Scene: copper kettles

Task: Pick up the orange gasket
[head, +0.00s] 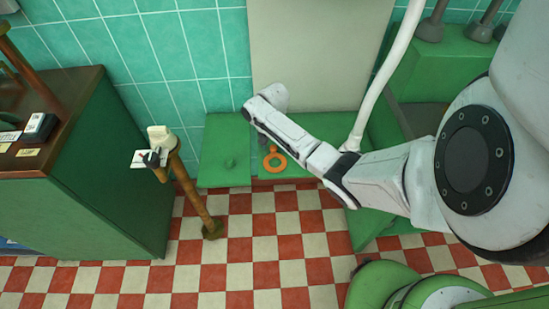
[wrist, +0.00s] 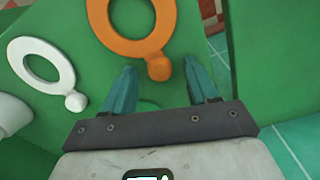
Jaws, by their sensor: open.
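The orange gasket (head: 275,170) is a flat ring with a small round knob, on a green surface by the wall in the head view. In the wrist view the orange gasket (wrist: 128,48) fills the top middle, its upper edge cut off by the frame. My gripper (wrist: 159,65) is open, with two teal fingers. The gasket's knob shows between the fingertips in the picture; I see no contact and cannot tell the height gap. In the head view my arm's end hangs just above the gasket, and the fingers are hard to make out.
A similar white gasket (wrist: 76,102) lies left of the orange one in the wrist view. A green raised edge (wrist: 275,60) stands at the right. In the head view, a green cabinet (head: 110,170) stands left and a wooden stand (head: 190,195) beside it.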

